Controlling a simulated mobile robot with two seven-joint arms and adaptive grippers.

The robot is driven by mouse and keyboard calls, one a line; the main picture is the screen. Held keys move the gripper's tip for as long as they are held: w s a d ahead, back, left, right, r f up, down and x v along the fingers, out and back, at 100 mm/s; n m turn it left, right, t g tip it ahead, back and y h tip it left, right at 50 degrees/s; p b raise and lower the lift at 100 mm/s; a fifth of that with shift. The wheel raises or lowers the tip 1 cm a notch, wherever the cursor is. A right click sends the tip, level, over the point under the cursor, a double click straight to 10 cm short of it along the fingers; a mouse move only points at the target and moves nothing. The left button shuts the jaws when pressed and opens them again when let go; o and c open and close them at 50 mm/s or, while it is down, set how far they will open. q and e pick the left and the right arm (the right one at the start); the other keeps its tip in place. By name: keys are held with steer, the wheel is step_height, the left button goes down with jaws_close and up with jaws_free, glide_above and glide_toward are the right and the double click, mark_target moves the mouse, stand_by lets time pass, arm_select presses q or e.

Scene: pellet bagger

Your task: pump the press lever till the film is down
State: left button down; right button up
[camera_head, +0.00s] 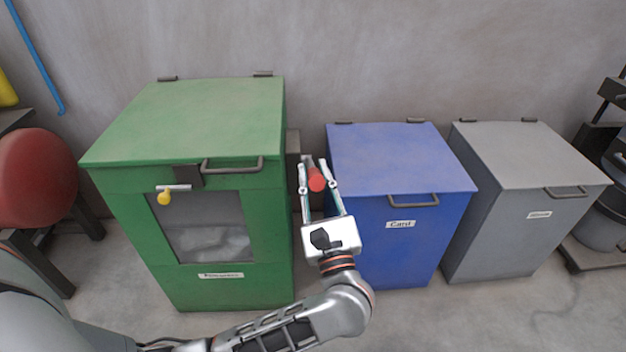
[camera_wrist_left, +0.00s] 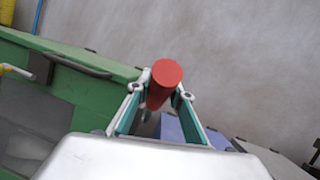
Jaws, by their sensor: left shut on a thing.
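The press lever has a red cylindrical grip (camera_head: 316,179) on a dark arm. It stands at the right side of the green press box (camera_head: 225,125), in the gap before the blue bin. My left gripper (camera_head: 317,187) is shut on the red grip, with one finger on each side. In the left wrist view the red grip (camera_wrist_left: 165,76) sits between the fingertips (camera_wrist_left: 162,95), its round end towards the camera. Pale crumpled film (camera_head: 212,244) shows low behind the green box's front window. My right gripper is not in view.
A blue bin (camera_head: 400,165) and a grey bin (camera_head: 525,155) stand to the right, lids closed. The green box has a bar handle (camera_head: 233,165) and a yellow-knobbed latch (camera_head: 165,197). A red round object (camera_head: 35,178) is at the left. Bare floor lies in front.

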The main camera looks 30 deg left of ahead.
arm_select(q)
steer(key=w+a+r+g+h+p, duration=0.1)
steer(key=w+a+r+p, duration=0.1)
steer(key=w+r+p, duration=0.3)
steer(key=w+a+r+g+h+p, duration=0.1)
steer(key=w+a+r+g+p, duration=0.15)
steer(key=r, duration=0.55)
steer(key=w+a+r+g+h+p, duration=0.1)
steer(key=w+a+r+p, duration=0.1)
steer(key=w, duration=0.3)
steer(key=w+a+r+m+g+h+p, duration=0.1)
steer(key=w+a+r+h+p, duration=0.1)
steer(key=w+a, duration=0.3)
steer(key=shift+w+r, duration=0.35)
steer(key=shift+w, duration=0.45)
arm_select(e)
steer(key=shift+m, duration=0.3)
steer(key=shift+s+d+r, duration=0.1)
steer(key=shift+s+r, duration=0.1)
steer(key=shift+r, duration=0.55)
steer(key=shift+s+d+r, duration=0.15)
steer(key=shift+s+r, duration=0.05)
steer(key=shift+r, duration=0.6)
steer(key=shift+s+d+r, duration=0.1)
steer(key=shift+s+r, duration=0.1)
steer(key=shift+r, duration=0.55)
arm_select(q)
steer(key=c, duration=1.8)
jaws_free()
steer(key=shift+f, duration=0.1)
